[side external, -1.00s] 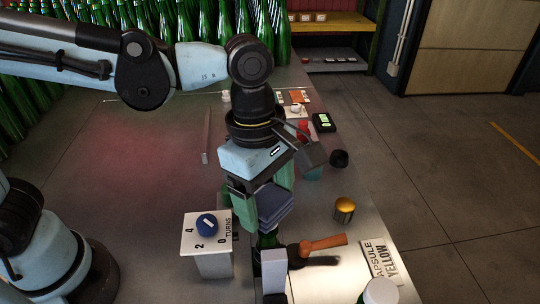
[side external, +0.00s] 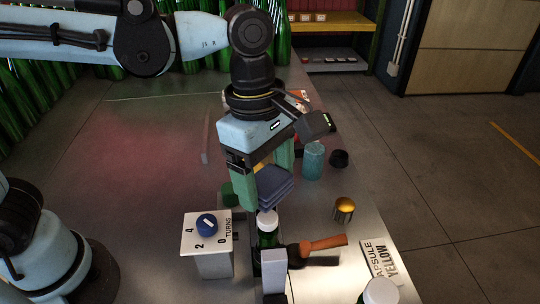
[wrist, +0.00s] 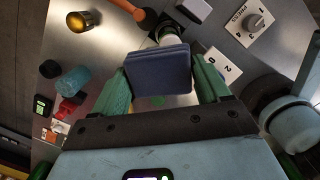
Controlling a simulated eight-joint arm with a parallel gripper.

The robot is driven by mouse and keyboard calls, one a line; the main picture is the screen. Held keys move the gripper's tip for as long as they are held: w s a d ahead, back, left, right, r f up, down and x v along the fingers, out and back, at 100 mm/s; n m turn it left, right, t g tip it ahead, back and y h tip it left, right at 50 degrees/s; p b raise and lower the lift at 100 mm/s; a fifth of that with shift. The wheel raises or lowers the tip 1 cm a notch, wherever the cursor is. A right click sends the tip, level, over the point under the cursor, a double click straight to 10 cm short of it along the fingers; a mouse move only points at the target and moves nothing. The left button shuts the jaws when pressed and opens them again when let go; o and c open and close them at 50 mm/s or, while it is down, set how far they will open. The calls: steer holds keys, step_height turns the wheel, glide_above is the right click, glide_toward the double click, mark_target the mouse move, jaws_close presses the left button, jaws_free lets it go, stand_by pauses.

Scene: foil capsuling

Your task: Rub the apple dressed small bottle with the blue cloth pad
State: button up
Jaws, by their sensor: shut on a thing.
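My gripper (side external: 262,180) has its green fingers shut on the blue cloth pad (side external: 275,191), a folded dark-blue block. The pad also shows between the fingers in the wrist view (wrist: 160,70). A small dark-green bottle (side external: 267,238) with a white top stands upright just below the pad in the side view. Its white top also shows beyond the pad in the wrist view (wrist: 171,38). The pad looks just clear of the bottle top, but I cannot be sure of the gap. The bottle's lower part is hidden behind a pale block. I see no clear apple-coloured dressing.
A white dial box (side external: 207,250) with a blue knob stands left of the bottle. An orange-handled tool (side external: 322,243), a gold capped piece (side external: 344,208), a teal cup (side external: 313,162) and a capsule sign (side external: 384,262) are on the right. The left table is clear.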

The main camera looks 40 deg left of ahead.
steer(key=shift+r, duration=2.5)
